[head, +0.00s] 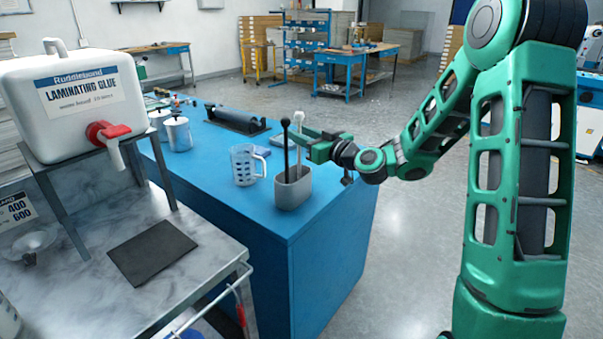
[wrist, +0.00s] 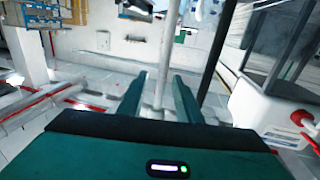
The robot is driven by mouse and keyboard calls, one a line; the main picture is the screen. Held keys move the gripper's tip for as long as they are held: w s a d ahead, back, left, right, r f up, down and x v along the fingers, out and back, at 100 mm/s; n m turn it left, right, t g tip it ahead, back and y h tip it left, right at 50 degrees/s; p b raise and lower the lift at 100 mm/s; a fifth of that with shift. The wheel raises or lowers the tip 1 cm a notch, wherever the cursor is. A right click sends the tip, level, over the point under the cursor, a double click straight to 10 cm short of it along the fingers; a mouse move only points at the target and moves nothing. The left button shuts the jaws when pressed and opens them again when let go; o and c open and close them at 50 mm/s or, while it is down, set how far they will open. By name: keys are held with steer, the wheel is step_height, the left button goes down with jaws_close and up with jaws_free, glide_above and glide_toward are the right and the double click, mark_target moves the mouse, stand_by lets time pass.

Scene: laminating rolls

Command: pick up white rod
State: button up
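The white rod (head: 299,141) stands upright in a grey holder (head: 292,190) on the blue bench, its pale knob at the top. A black rod (head: 286,148) with a round black knob stands in the same holder, left of it. My gripper (head: 306,134) is at the upper part of the white rod, above the holder. In the wrist view, the white rod (wrist: 164,84) runs between the two green fingers of my gripper (wrist: 159,84), with gaps on both sides. The fingers are open. The black rod (wrist: 213,52) is right of the fingers there.
A clear measuring jug (head: 243,166) stands left of the holder on the blue bench (head: 225,202). Metal cans (head: 178,133) and a dark roller (head: 236,119) are farther back. A white glue container (head: 75,105) stands on a stand at the left.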

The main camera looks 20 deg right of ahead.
steer(key=shift+w+a, duration=0.15)
steer(key=shift+w, duration=0.05)
jaws_close()
steer(key=shift+r, duration=0.85)
step_height(320, 180, up, 10)
steer(key=shift+r, duration=0.25)
steer(key=v, duration=1.8)
